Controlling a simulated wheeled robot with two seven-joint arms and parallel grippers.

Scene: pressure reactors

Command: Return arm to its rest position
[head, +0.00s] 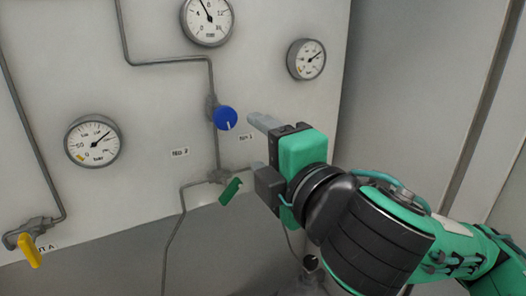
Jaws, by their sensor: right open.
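My right arm comes in from the lower right, with its green and black gripper (256,144) in front of the panel. Its two grey fingers are apart with nothing between them. The upper finger points toward the blue knob (226,118) and appears close to it; whether they touch cannot be told. A green valve handle (231,189) is below the knob, left of the lower finger. My left gripper is not in view.
The pale panel (150,95) carries gauges (92,141), (207,20) and (306,59), with thin pipes between fittings. A yellow valve handle (29,250) is at the lower left. A grey wall (415,100) stands at the right, behind my arm.

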